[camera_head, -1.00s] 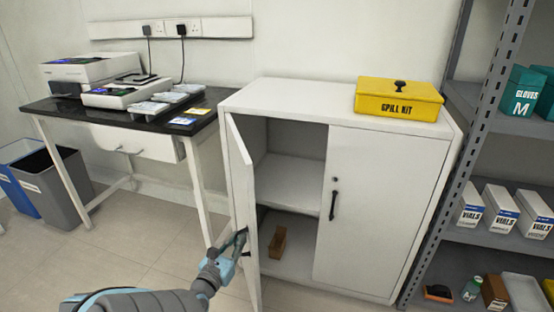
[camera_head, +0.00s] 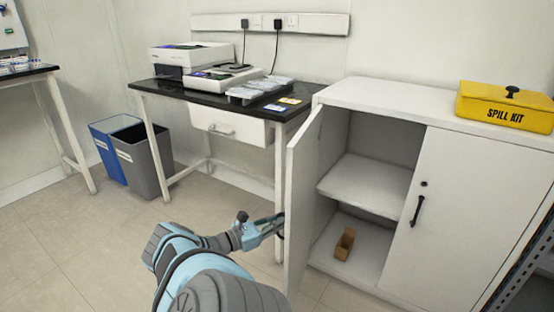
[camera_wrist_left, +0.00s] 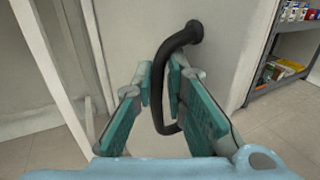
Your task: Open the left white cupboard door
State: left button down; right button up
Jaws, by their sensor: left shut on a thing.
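The left white cupboard door (camera_head: 300,190) stands swung open, its outer face turned to the left in the head view. My left gripper (camera_head: 280,222) is at the outer side of this door. In the left wrist view my left gripper (camera_wrist_left: 158,95) has its teal fingers either side of the black door handle (camera_wrist_left: 170,75) and is shut on it. The white cupboard (camera_head: 345,92) shows its open left half with a shelf. The right door (camera_head: 455,215) is closed, with its own black handle. My right gripper is not in view.
A small brown box (camera_head: 345,244) sits on the cupboard floor. A yellow spill kit (camera_head: 505,106) is on top. A black-topped table (camera_head: 195,98) stands left of the door, its near leg close to my gripper. Grey (camera_head: 146,160) and blue bins stand further left.

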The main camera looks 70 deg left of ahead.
pick_arm(q)
jog(key=shift+w+r, duration=0.3)
jog(key=shift+r, duration=0.15)
jog(key=c, duration=2)
grip_release()
jog(key=o, duration=0.3)
jog(key=shift+w+f, duration=0.15)
jog(key=shift+w, duration=0.1)
jog(key=shift+s, duration=0.2)
jog(key=shift+s+f, duration=0.1)
jog(key=shift+s, duration=0.15)
jog(key=v, duration=1.1)
jog(key=shift+s, duration=0.35)
jog(key=shift+d+f, duration=0.1)
jog(key=shift+f, duration=0.1)
